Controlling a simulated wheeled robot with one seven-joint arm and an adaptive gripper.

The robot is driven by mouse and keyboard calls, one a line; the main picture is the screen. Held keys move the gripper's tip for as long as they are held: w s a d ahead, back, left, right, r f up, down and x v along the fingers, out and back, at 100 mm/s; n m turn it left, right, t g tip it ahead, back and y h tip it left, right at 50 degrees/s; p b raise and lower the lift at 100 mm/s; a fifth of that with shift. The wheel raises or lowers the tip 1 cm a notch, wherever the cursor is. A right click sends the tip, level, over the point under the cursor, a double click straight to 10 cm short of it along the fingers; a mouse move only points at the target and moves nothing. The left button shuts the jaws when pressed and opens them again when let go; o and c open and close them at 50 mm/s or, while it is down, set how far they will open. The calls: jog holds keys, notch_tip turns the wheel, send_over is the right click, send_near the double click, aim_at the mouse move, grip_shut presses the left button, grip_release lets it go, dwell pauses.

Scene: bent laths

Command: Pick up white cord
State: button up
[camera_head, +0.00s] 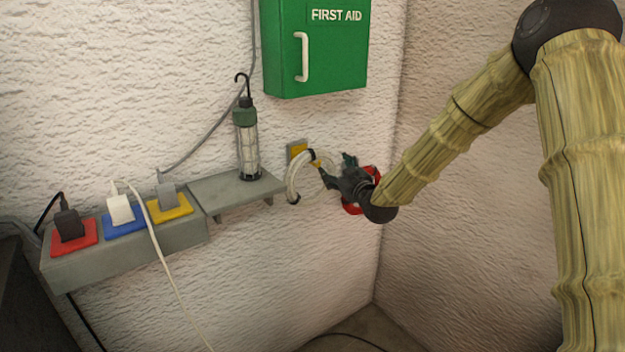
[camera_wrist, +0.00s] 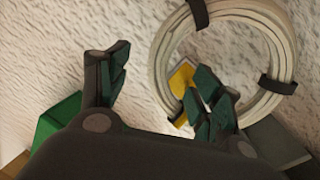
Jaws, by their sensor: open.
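A coil of white cord (camera_head: 291,184) hangs against the wall, right of the grey shelf, in the head view. In the wrist view the coil (camera_wrist: 286,50) is a ring with black bands. My gripper (camera_head: 333,172) is open beside the coil's right side. In the wrist view, one finger of my gripper (camera_wrist: 160,68) is outside the ring at left, and the other overlaps its opening. The near rim passes between the fingers in the picture; I cannot tell whether they touch it. A finger hides part of the lower rim.
A yellow plate (camera_head: 298,149) is on the wall behind the coil. Something red (camera_head: 352,208) is partly hidden behind my gripper. A caged lamp (camera_head: 248,145) stands on the grey shelf (camera_head: 222,192). A green first aid box (camera_head: 318,60) hangs above. Plugs and a loose white cable (camera_head: 165,262) are at left.

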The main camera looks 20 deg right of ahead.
aim_at(331, 165)
jog(key=shift+w+a+f+p, duration=0.1)
jog(key=shift+w+a, duration=0.05)
jog(key=shift+w, duration=0.75)
jog(key=shift+w+a+f+p, duration=0.1)
jog(key=shift+w+a+p, duration=0.1)
jog(key=shift+w, duration=0.65)
jog(key=shift+w+a+f+p, duration=0.1)
jog(key=shift+w+a, duration=0.05)
jog(key=shift+w, duration=0.75)
jog(key=shift+r, duration=0.1)
grip_shut()
